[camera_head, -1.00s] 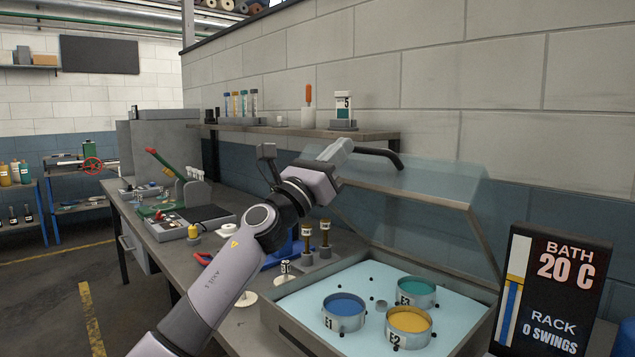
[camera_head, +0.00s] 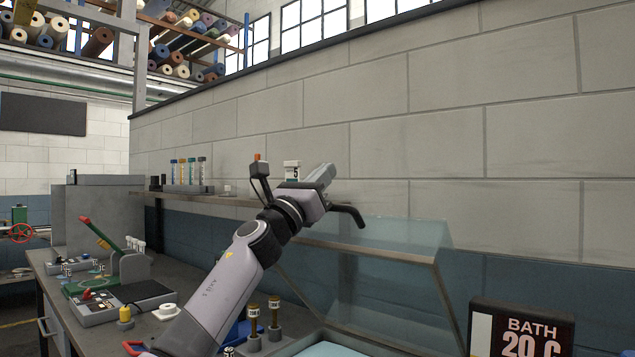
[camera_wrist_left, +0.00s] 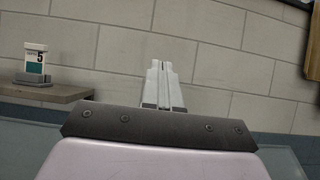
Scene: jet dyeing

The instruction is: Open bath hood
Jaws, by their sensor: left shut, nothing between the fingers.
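The bath hood (camera_head: 395,283) is a clear, see-through cover with grey edges, and it stands raised and tilted up over the bath. A black curved handle (camera_head: 348,213) shows at its upper edge, partly hidden behind my left wrist. My left gripper (camera_head: 328,170) is shut and empty, with its pale fingers pointing up and to the right above the handle. The handle is not visible between the fingers. The left wrist view shows the shut fingertips (camera_wrist_left: 163,66) against the block wall. The bath (camera_head: 335,347) shows only a strip at the bottom edge. My right gripper is out of view.
The block wall is close behind. A bath display (camera_head: 520,330) stands at the lower right.

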